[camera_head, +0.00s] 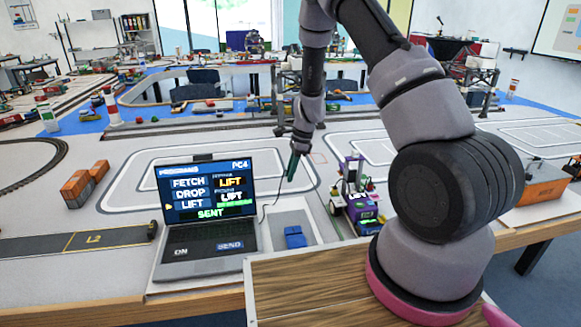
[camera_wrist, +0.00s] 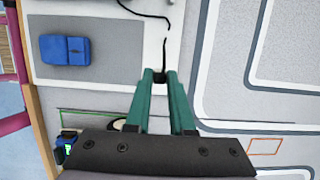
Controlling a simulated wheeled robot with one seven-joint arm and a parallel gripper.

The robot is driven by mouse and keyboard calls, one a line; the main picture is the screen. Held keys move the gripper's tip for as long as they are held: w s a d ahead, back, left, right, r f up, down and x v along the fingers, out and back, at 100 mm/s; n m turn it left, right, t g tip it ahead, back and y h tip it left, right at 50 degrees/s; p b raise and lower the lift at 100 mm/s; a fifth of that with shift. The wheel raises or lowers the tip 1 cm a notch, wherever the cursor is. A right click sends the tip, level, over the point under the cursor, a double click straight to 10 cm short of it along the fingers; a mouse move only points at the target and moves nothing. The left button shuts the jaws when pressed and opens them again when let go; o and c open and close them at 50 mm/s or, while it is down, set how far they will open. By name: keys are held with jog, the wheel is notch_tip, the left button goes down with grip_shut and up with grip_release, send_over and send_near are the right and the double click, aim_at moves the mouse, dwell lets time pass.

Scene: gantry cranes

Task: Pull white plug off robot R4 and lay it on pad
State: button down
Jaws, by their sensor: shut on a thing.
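My gripper (camera_head: 291,170) hangs above the table, right of the laptop, its green fingers pointing down. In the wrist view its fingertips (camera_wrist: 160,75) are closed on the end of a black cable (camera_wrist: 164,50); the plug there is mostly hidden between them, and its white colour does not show. The cable (camera_head: 263,207) loops down towards the laptop. The purple and white robot (camera_head: 361,208), apparently R4, stands to the right, apart from the gripper; its label is not readable. A grey pad with a pale rim (camera_head: 290,217) lies below the gripper.
A blue block (camera_head: 295,237) sits on the grey pad, leaving bare space beside it. Orange blocks (camera_head: 84,184) stand at left. The white-lined table surface behind the gripper is mostly clear.

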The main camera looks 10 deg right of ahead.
jog(key=shift+f, duration=4.35)
jog(key=shift+f, duration=0.6)
jog(key=c, duration=0.7)
grip_release()
